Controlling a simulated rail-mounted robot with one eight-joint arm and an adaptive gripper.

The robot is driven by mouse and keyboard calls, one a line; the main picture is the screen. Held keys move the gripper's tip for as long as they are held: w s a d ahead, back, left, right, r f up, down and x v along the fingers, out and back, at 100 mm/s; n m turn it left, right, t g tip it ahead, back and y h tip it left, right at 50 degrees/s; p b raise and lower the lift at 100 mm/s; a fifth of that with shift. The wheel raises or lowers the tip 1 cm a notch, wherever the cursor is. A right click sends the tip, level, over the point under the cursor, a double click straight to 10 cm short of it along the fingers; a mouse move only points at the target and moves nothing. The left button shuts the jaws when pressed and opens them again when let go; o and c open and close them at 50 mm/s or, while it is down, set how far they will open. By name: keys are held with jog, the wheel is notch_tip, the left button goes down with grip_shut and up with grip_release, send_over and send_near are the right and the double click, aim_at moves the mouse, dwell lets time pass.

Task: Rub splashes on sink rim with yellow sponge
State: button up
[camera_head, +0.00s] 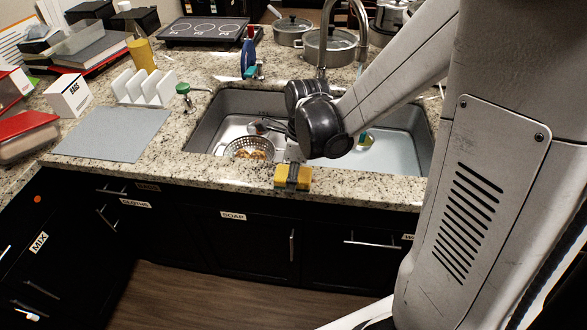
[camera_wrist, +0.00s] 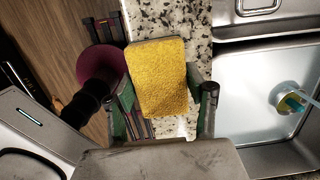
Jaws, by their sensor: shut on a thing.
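My gripper (camera_head: 293,177) is shut on the yellow sponge (camera_head: 281,184) at the front rim of the sink (camera_head: 200,136). In the wrist view the sponge (camera_wrist: 160,80) sits between the two fingers of my gripper (camera_wrist: 163,105), with its yellow face showing. The sponge is over the narrow speckled counter strip (camera_wrist: 170,18) between the sink and the counter's front edge. I cannot tell whether it touches the stone. No splashes can be made out clearly on the rim; my arm and the sponge hide part of it.
A colander (camera_head: 249,148) stands in the left basin. A cup-like item (camera_head: 366,140) with a brush lies in the right basin. The faucet (camera_head: 325,30) rises behind. A grey mat (camera_head: 115,134) and white rack (camera_head: 146,88) are at left. Pots (camera_head: 330,46) stand at the back.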

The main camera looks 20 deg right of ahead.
jog(key=shift+s+r+p, duration=0.1)
jog(key=shift+r+p, duration=2.4)
jog(key=shift+r, duration=1.55)
jog(key=shift+f, duration=0.1)
